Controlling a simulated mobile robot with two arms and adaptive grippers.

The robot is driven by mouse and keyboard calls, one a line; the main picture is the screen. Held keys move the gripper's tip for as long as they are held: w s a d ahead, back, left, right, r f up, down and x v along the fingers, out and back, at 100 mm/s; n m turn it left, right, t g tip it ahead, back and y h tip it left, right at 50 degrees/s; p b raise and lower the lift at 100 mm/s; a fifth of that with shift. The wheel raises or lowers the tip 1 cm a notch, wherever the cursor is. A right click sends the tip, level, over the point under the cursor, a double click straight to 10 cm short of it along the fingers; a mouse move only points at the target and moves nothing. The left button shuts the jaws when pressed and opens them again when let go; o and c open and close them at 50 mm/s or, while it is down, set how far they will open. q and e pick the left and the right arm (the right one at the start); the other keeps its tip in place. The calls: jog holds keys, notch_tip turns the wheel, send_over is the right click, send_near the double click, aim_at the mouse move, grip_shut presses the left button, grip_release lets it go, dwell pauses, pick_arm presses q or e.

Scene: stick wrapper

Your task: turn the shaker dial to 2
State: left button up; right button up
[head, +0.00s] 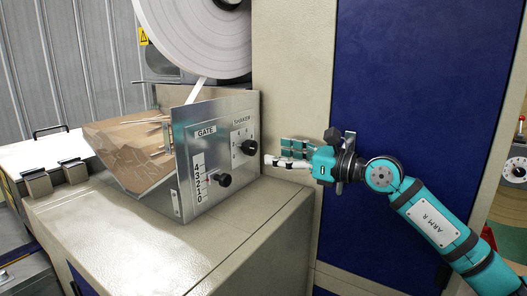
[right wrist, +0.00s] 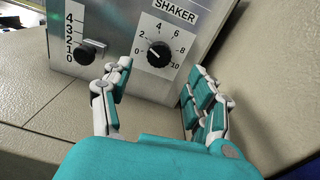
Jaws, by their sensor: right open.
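The shaker dial (head: 249,147) is a black round knob on the metal front panel (head: 205,125), under the word SHAKER. In the right wrist view the dial (right wrist: 158,54) sits on a white scale from 0 to 10. A light mark on it seems to point left, near 0, but is too small to read surely. My right gripper (head: 279,153) is open and empty, just right of the dial in the head view. In the right wrist view its fingers (right wrist: 157,84) are spread either side below the dial, apart from it. My left gripper is not in view.
The gate knob (head: 223,180) with its 0 to 4 scale sits left of the dial on the same panel. A tray of brown sticks (head: 130,150) is behind the panel, and a white reel (head: 195,35) is above. The beige top (head: 215,235) in front is clear.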

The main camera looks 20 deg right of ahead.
jog(key=shift+v, duration=2.4)
jog(key=shift+f, duration=0.1)
